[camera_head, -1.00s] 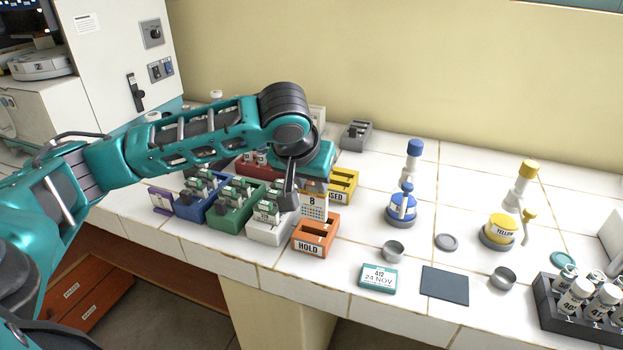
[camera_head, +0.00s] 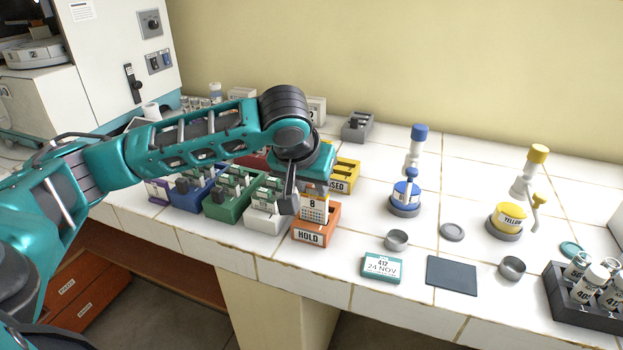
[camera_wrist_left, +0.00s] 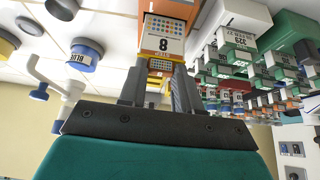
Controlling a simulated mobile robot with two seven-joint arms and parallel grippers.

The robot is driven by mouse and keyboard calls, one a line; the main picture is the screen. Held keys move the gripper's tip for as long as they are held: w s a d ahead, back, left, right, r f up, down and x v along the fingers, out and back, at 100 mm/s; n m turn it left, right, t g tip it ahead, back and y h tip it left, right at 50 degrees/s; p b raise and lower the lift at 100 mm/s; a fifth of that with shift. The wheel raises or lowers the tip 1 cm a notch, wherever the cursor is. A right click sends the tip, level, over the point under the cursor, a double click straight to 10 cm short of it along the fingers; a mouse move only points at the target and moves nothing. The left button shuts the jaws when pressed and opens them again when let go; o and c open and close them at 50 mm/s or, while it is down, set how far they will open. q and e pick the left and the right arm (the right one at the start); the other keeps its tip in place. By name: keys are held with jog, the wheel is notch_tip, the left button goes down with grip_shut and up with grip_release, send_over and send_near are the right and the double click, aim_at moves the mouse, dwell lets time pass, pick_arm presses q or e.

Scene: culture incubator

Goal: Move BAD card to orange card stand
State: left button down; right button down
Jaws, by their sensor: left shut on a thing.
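My left gripper (camera_head: 301,197) is shut on a card (camera_head: 313,208) that shows an "8" and a dotted grid; no word BAD is readable on it. The card also shows between the fingers in the left wrist view (camera_wrist_left: 164,47). The orange card stand (camera_head: 308,238), labelled HOLD, is directly below the card. The card's lower edge is at the stand's top, and I cannot tell whether it sits in a slot. My right gripper is not in view.
White (camera_head: 262,222), green (camera_head: 228,214) and blue (camera_head: 187,205) racks stand left of the orange stand. A yellow holder (camera_head: 346,173) is behind it. A teal date block (camera_head: 381,267), dark mat (camera_head: 451,271) and metal cup (camera_head: 396,240) lie right; the tiles between are partly clear.

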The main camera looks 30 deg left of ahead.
pick_arm(q)
jog(key=shift+f, duration=1.4)
jog(key=c, duration=0.7)
grip_release()
jog(key=p+v, duration=0.2)
jog(key=v, duration=1.1)
